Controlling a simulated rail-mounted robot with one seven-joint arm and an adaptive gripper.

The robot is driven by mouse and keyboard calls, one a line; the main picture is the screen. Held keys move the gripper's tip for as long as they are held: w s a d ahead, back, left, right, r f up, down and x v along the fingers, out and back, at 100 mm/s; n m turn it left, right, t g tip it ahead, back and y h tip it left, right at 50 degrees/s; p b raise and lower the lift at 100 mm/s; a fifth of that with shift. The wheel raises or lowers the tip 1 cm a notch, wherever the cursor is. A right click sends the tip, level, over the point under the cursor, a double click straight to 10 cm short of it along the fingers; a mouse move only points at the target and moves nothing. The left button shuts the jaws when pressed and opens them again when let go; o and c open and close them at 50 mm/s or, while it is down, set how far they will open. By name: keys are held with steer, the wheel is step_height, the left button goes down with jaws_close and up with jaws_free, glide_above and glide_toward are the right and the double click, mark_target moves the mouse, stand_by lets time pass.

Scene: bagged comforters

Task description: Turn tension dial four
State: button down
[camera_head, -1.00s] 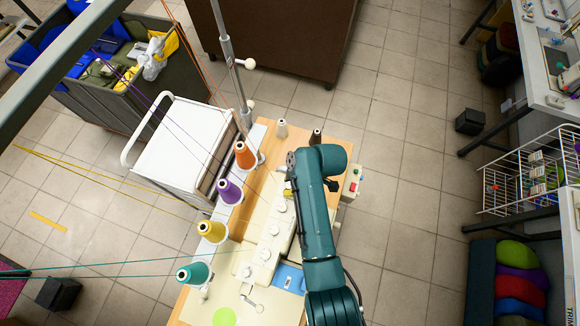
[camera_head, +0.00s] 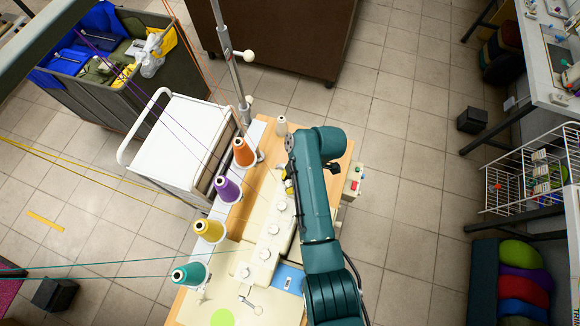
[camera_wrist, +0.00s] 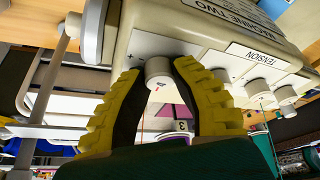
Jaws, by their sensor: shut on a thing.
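The cream sewing machine (camera_head: 262,245) stands on a wooden-topped table, with a row of pale knobs along it. In the wrist view its face (camera_wrist: 215,55) carries a TENSION label (camera_wrist: 262,55) and a MACHINE TWO label. My gripper (camera_wrist: 156,72) has yellow ribbed fingers shut on a round pale dial (camera_wrist: 158,68), one finger on each side. I cannot read the held dial's number.
Orange (camera_head: 243,152), purple (camera_head: 228,188), yellow (camera_head: 208,230) and teal (camera_head: 190,272) thread cones stand along the machine's left side, with threads running left. A metal pole (camera_head: 234,75) rises behind them. A white cart (camera_head: 178,140) is left.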

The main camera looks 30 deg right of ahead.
steer(key=shift+s+f, duration=0.1)
steer(key=shift+f, duration=0.1)
steer(key=c, duration=0.8)
jaws_free()
steer(key=shift+r, duration=0.1)
steer(key=shift+r, duration=0.1)
steer(key=v, duration=1.2)
steer(key=shift+a, duration=0.1)
